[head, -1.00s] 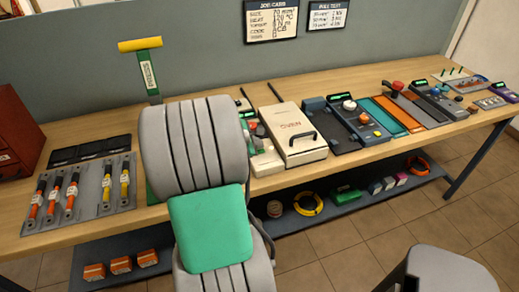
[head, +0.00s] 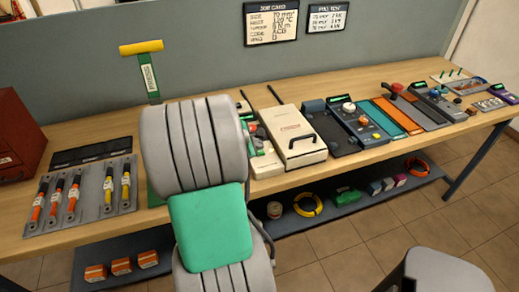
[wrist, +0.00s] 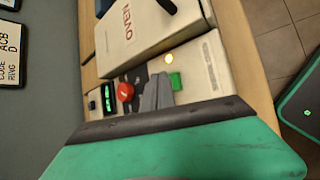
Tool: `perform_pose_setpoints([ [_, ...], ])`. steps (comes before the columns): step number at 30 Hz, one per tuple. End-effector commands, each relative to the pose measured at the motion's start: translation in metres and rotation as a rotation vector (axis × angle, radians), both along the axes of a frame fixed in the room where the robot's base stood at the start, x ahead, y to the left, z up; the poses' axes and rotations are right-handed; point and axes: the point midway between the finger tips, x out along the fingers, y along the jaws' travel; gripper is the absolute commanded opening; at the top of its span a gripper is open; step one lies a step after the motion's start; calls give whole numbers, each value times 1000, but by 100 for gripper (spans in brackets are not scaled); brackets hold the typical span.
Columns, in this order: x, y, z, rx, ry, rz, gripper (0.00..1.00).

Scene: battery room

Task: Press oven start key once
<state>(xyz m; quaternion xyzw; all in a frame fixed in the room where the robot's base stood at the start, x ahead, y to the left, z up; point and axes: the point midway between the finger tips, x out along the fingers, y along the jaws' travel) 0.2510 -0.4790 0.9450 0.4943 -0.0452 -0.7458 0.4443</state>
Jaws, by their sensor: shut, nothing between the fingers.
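The oven (head: 300,133) is a cream box with a dark handle on the bench, right of my arm. Its lid also fills the top of the wrist view (wrist: 150,30). In the wrist view the control panel carries a green key (wrist: 176,81), a red round knob (wrist: 125,92), a lit yellow lamp (wrist: 169,59) and a small green display (wrist: 108,98). My gripper (wrist: 158,88) is shut and empty. Its grey fingertips are over the panel between the red knob and the green key, very close to the key. I cannot tell whether they touch. My arm hides the gripper in the head view.
Left of my arm are orange and yellow cables on a grey plate (head: 80,197) and a yellow-handled tool (head: 145,65). Right of the oven stands a dark device (head: 360,122) with knobs. A grey stool (head: 435,270) stands at the front right. The lower shelf holds small goods.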

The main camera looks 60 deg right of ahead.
Motion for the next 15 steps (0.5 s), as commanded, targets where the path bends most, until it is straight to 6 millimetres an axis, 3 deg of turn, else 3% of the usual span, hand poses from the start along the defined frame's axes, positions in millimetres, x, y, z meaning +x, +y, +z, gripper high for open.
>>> perform_pose_setpoints([
  [11,0,0,5,0,0,0,0],
  [15,0,0,16,-1,-1,0,0],
])
